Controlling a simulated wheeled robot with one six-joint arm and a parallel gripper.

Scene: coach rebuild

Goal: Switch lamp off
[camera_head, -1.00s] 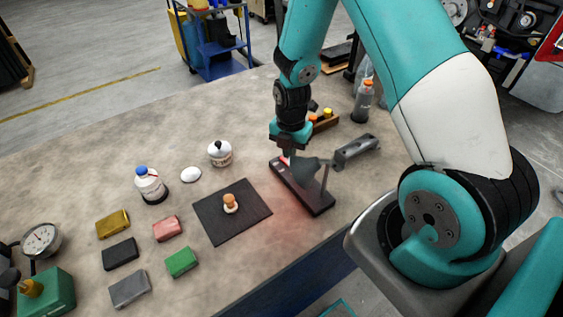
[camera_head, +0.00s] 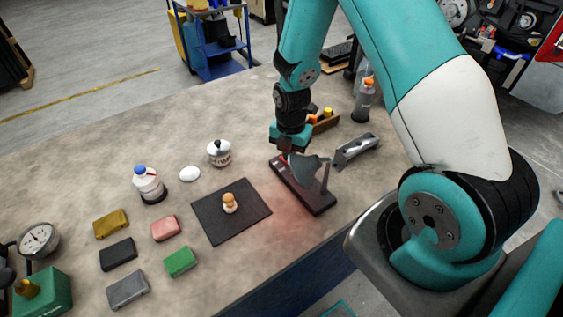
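The lamp has a long dark base (camera_head: 318,203) and a grey-green shade (camera_head: 309,171) on a thin post, near the table's front right edge. A small red-pink part, perhaps the switch (camera_head: 284,158), shows at the base's far left end. A faint reddish glow lies on the table in front of the base. My gripper (camera_head: 289,151) points down at that far end, close over the red part. The shade and the gripper body hide its fingertips, so I cannot tell whether it touches or is open.
A grey metal bracket (camera_head: 356,151) stands close right of the lamp. A black mat (camera_head: 210,218) with a small wooden figure (camera_head: 229,204) lies to the left. Coloured blocks lie further left.

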